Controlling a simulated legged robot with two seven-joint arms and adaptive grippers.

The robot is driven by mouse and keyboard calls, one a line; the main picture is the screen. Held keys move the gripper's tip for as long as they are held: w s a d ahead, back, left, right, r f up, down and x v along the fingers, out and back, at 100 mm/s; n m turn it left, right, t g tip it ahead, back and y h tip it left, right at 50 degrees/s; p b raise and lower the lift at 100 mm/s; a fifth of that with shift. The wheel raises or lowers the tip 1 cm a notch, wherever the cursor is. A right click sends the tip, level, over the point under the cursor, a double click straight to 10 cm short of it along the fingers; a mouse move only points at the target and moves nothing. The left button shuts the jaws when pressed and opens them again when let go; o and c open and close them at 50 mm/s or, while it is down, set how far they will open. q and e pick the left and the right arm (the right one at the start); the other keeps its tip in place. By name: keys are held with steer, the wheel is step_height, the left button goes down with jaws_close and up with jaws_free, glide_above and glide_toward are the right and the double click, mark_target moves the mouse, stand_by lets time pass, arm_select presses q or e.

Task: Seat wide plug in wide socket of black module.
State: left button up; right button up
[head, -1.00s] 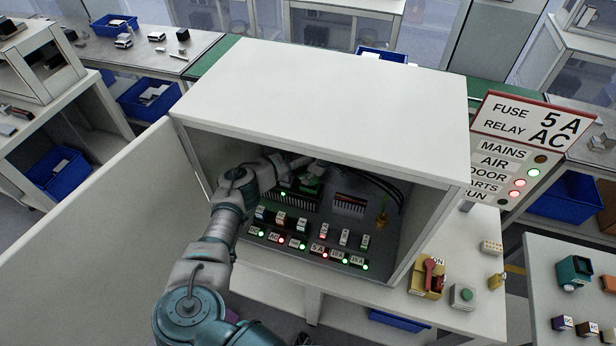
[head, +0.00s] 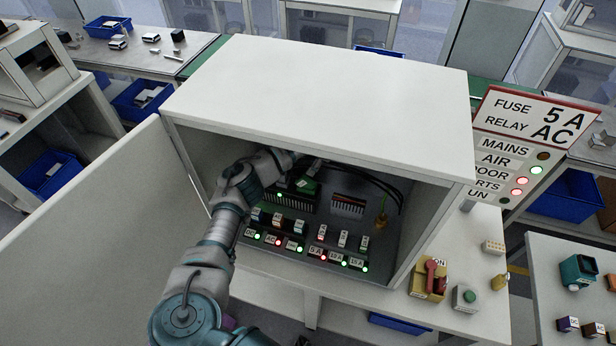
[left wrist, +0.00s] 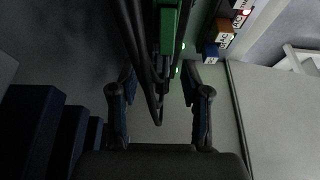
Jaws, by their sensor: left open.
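My left gripper (head: 290,160) is inside the white cabinet, near its left wall and behind the black module (head: 297,203). A green block (head: 307,186) is on top of this module. In the left wrist view the left gripper (left wrist: 159,80) is open, its two fingers apart. Dark cables (left wrist: 143,50) run between and beyond the fingers, and a green part (left wrist: 168,30) lies ahead at the top. I cannot tell which part is the wide plug or whether it is in the wide socket. My right gripper is not in view.
The white cabinet (head: 320,90) has a roof and side walls close around my left arm; its door (head: 110,240) is open at left. Labelled fuses and relays (head: 320,232) stand in front of the module. A second slotted unit (head: 350,205) is to its right, with black cables (head: 375,185) behind.

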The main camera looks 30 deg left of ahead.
arm_select(q)
steer(key=p+v, duration=0.2)
steer(key=v, duration=0.6)
steer(key=shift+r, duration=0.25)
steer(key=shift+f, duration=0.1)
